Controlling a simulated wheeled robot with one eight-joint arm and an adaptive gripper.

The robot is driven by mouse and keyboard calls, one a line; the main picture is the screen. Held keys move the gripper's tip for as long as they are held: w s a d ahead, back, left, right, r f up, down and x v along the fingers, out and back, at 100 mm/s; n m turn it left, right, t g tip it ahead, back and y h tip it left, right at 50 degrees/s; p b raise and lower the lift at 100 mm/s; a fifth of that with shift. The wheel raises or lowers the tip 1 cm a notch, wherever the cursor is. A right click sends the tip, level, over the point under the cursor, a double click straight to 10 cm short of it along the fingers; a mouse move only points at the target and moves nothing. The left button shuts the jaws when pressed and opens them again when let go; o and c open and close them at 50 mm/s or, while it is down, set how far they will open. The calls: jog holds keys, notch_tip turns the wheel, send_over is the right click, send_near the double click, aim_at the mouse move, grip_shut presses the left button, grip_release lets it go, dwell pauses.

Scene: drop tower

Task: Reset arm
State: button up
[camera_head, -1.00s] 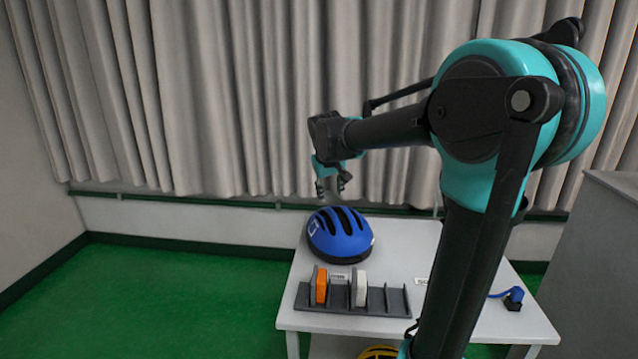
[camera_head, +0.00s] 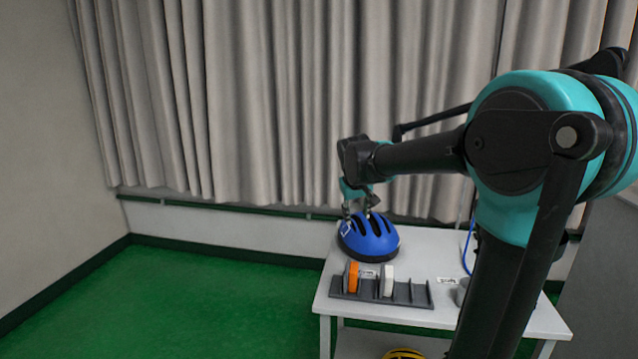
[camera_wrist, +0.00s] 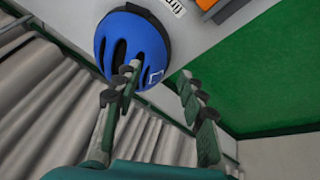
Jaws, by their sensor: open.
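My gripper (camera_head: 361,205) is open and hangs in front of the top of the blue helmet (camera_head: 377,243) in the head view. In the wrist view its two fingers (camera_wrist: 158,82) are spread apart with nothing between them, and the left finger overlaps the blue helmet (camera_wrist: 147,35). I cannot tell the exact gap between the gripper and the helmet. The helmet sits at the back left of the white table (camera_head: 438,250). My arm crosses the right side of the head view and hides part of the table.
A grey slotted rack (camera_head: 412,294) holds an orange item (camera_head: 353,277) and a white item (camera_head: 387,281) near the table's front left. A yellow helmet (camera_head: 403,353) shows low under the table. A blue cable (camera_head: 467,248) is beside my arm. Green floor (camera_head: 220,300) lies open on the left.

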jog(key=s+d+f+m, duration=0.1)
jog(key=s+d+f, duration=0.2)
jog(key=s+f, duration=0.7)
jog(key=s+d+f+m+y, duration=0.1)
jog(key=s+d+f, duration=0.3)
jog(key=s+f, duration=0.5)
jog(key=s+m, duration=0.1)
jog(key=s, duration=0.7)
jog(key=shift+d+f+g, duration=0.2)
jog(key=shift+f+g, duration=0.2)
